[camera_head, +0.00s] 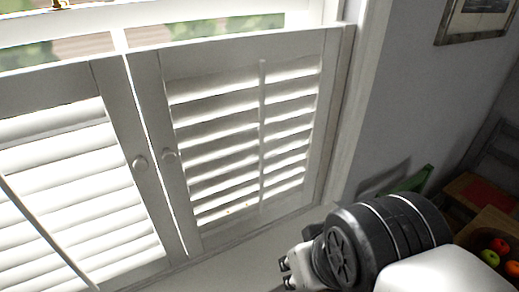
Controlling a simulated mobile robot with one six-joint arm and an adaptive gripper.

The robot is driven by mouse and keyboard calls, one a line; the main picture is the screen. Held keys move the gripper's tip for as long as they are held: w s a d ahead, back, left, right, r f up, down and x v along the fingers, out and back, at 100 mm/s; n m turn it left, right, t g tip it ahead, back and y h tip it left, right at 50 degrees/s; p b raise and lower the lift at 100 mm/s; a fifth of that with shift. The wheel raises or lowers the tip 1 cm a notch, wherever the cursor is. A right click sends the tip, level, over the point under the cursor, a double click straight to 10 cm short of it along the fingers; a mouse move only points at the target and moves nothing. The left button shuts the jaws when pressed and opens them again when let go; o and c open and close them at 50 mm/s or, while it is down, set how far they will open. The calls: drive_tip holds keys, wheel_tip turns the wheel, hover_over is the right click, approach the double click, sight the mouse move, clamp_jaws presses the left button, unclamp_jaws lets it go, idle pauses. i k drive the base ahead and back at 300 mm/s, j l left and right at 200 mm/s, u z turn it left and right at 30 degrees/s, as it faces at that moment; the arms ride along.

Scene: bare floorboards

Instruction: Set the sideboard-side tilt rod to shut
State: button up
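Two white louvred shutter panels stand side by side in the window. The right panel (325,110) has a thin vertical tilt rod (262,135) down its slats. Its slats (215,140) are tilted, with bright gaps between them. The left panel (115,100) has its own tilt rod (45,235), which shows as a slanting bar at the lower left. I cannot tell from this view which rod is on the sideboard side. My gripper (287,273) is at the bottom, below the right panel and apart from its rod. Its fingers are small and partly cut off, so their opening is unclear.
A pale sill (240,250) runs below.

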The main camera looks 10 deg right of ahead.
sight(11, 193)
drive_tip(key=j+u, duration=0.15)
drive_tip(key=u, duration=0.35)
drive_tip(key=i+j+u, duration=0.1)
drive_tip(key=u, duration=0.4)
drive_tip(key=i+j+u, duration=0.1)
drive_tip(key=u, duration=0.4)
